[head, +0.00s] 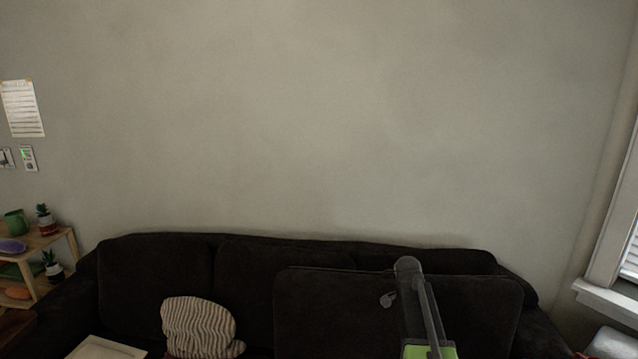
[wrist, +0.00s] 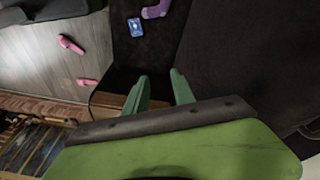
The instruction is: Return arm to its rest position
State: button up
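My gripper (wrist: 160,77) shows in the wrist view with its two green fingers apart and nothing between them. Behind the fingers are a dark surface and a brown wooden-looking piece. In the head view my arm (head: 422,305) rises at the lower right, in front of the dark sofa (head: 160,262), with a green part at the bottom edge. The fingers do not clearly show in the head view.
A striped cushion-like thing (head: 200,328) sits on the sofa. A shelf (head: 72,250) with plants stands at the left, a window (head: 612,230) at the right. In the wrist view, a blue card (wrist: 135,27) and purple sock (wrist: 156,9) lie on dark fabric; pink objects (wrist: 71,45) lie on the floor.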

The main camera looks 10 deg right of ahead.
jog(key=s+a+n+y, duration=0.1)
jog(key=s+a+n, duration=0.3)
jog(key=a, duration=0.4)
jog(key=s+a+n+y, duration=0.1)
jog(key=s+a+n, duration=0.3)
jog(key=a+n, duration=0.2)
jog(key=s+a+n, duration=0.3)
jog(key=a+n, duration=0.3)
jog(key=a, duration=0.5)
jog(key=shift+s+f+t+y, duration=0.35)
jog(key=shift+s+t+y, duration=0.05)
